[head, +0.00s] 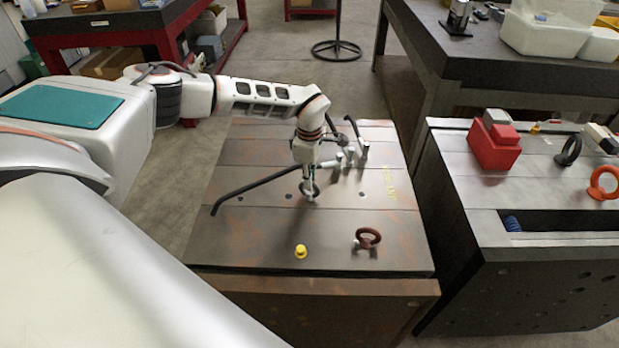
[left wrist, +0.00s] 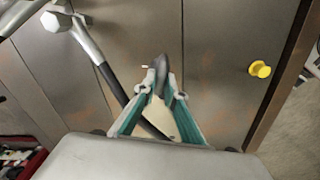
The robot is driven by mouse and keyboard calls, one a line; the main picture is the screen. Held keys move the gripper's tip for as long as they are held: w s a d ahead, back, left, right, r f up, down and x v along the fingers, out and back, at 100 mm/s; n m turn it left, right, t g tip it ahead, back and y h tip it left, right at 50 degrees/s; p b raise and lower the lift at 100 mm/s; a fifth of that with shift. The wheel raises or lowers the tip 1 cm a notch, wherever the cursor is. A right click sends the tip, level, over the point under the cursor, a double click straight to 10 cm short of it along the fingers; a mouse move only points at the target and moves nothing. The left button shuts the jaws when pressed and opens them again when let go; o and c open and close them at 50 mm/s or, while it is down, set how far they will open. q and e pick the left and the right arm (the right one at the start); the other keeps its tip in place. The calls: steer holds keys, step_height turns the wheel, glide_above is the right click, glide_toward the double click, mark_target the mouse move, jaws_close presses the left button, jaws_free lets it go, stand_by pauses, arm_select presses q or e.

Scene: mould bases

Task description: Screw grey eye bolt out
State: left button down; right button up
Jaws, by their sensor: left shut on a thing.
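The grey eye bolt (head: 316,189) stands at the middle of the rusty brown mould base (head: 240,240). My left gripper (head: 309,183) comes down on it from above and is shut on its ring. In the left wrist view the dark ring (left wrist: 160,66) shows edge-on between the two green-sided fingers of the left gripper (left wrist: 163,85). The bolt's threaded shank is hidden, so I cannot tell how deep it sits. My right gripper is not in view.
A long dark bar (head: 250,183) with a silver head lies close to the gripper. A yellow plug (head: 300,251) and a dark red eye bolt (head: 367,239) are near the front edge. A second block on the right carries a red box (head: 493,148) and an orange eye bolt (head: 602,183).

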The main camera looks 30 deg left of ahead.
arm_select(q)
steer(key=n, duration=0.6)
steer(key=shift+n, duration=0.5)
steer(key=n, duration=0.6)
steer(key=shift+w+r+n, duration=0.1)
steer(key=shift+n, duration=0.9)
steer(key=n, duration=0.9)
